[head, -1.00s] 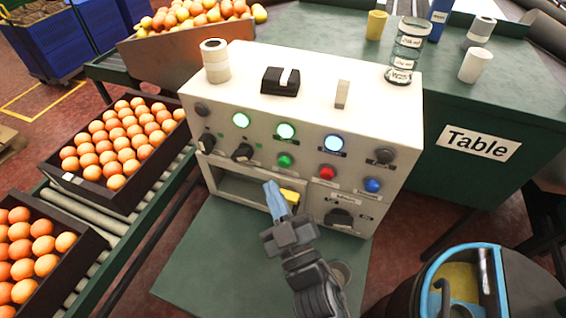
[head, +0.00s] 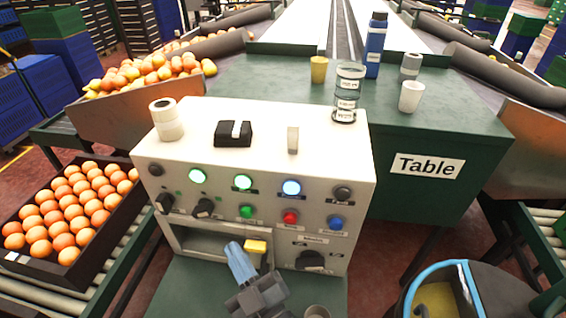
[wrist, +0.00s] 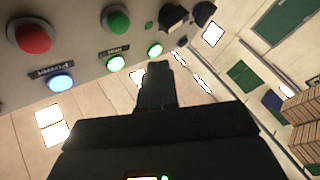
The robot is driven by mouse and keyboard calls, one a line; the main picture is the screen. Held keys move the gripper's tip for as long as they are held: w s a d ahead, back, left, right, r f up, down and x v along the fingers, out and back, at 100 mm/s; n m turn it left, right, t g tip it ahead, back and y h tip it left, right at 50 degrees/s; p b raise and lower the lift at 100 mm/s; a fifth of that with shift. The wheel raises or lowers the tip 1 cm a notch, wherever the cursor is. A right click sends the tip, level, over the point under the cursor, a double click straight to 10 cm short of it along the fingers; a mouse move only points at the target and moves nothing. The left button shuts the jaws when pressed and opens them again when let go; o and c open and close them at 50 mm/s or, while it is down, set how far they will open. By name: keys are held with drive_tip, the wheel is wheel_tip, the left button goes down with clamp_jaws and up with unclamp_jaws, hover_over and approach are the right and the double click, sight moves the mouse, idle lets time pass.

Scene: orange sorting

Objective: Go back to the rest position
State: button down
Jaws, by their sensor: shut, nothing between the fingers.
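My gripper (head: 241,262) is in front of the lower part of the white control box (head: 330,178), near its open slot (head: 200,243). Its light-blue fingers are together with nothing between them. A small yellow block (head: 256,246) shows just right of the fingertips; whether they touch it cannot be told. In the wrist view my gripper (wrist: 157,72) shows as dark closed fingers, with the box's red button (wrist: 33,37), green button (wrist: 117,20) and lit lamps to the upper left.
A crate of oranges (head: 97,243) stands on the roller conveyor at left. The green table (head: 440,125) behind holds cups, a glass jar (head: 347,95) and a blue bottle (head: 375,45). A bin with a blue rim (head: 412,292) stands at lower right. A tape roll (head: 166,119) sits on the box.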

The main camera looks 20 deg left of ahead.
drive_tip(key=s+d+f+m+t+h, duration=0.1)
drive_tip(key=s+d+m+t+h, duration=0.15)
drive_tip(key=d, duration=0.65)
drive_tip(key=s+d+f+m+t+h, duration=0.1)
drive_tip(key=s+d+f+m+h, duration=0.15)
drive_tip(key=d, duration=0.55)
drive_tip(key=s+d+m+t+h, duration=0.1)
drive_tip(key=s+d+m+h, duration=0.25)
drive_tip(key=d, duration=0.55)
drive_tip(key=s+d+r+m+h, duration=0.4)
drive_tip(key=s+d+r, duration=0.1)
drive_tip(key=s+d, duration=0.3)
drive_tip(key=s+d+r+m+g+h, duration=0.1)
drive_tip(key=s+d+r+m+h, duration=0.3)
drive_tip(key=s, duration=0.6)
drive_tip(key=d+r+h, duration=0.1)
drive_tip(key=d+r, duration=0.1)
drive_tip(key=d, duration=0.1)
drive_tip(key=shift+d+r, duration=0.2)
drive_tip(key=shift+d, duration=0.2)
drive_tip(key=shift+h, duration=0.25)
